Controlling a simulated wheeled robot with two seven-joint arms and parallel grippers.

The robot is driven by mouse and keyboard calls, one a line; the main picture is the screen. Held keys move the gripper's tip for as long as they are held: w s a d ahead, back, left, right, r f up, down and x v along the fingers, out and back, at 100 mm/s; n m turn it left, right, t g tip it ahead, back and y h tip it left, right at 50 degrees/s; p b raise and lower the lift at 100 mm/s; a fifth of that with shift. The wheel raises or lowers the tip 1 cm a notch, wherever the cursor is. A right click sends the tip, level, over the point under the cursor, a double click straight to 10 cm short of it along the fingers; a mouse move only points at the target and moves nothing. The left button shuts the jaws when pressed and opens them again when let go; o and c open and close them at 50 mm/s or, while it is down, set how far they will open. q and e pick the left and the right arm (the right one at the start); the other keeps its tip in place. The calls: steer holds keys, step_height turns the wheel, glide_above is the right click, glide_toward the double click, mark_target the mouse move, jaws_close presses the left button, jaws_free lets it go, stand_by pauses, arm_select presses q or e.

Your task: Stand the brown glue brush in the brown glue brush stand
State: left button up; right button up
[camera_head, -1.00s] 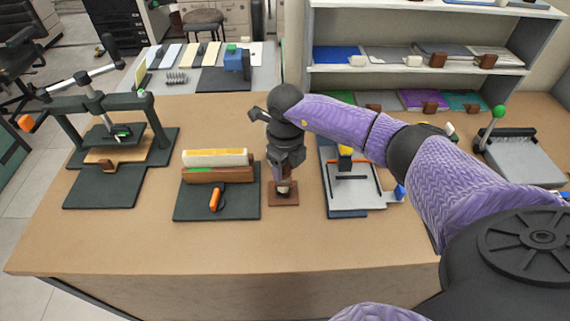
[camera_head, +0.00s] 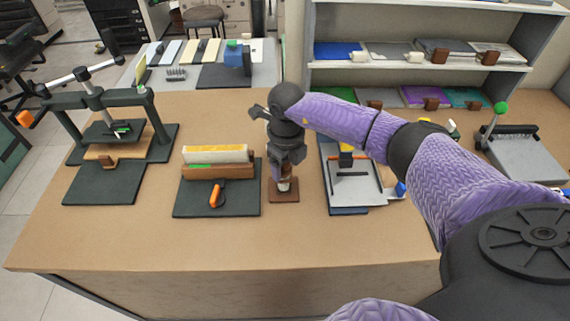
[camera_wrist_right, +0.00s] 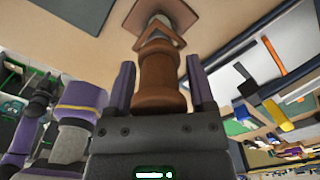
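The brown glue brush shows in the right wrist view (camera_wrist_right: 160,82) as a thick brown handle between the two purple fingers. My right gripper (camera_wrist_right: 161,75) appears shut on it, with a finger close against each side. In the head view my right gripper (camera_head: 285,172) points straight down, with the brush largely hidden by it. The brown glue brush stand (camera_head: 284,196) is a small square brown base on the table directly below, also in the wrist view (camera_wrist_right: 185,14). A pale part shows between fingers and base. I cannot tell how deep the brush sits. My left gripper is out of view.
Left of the stand is a dark board (camera_head: 240,205) with a wooden block and orange handle. Right of it is a grey-and-blue tray (camera_head: 352,192). A dark press (camera_head: 105,160) stands far left. The table's front strip is clear.

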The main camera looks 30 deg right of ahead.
steer(key=shift+o, duration=1.2)
steer(key=shift+r, duration=0.1)
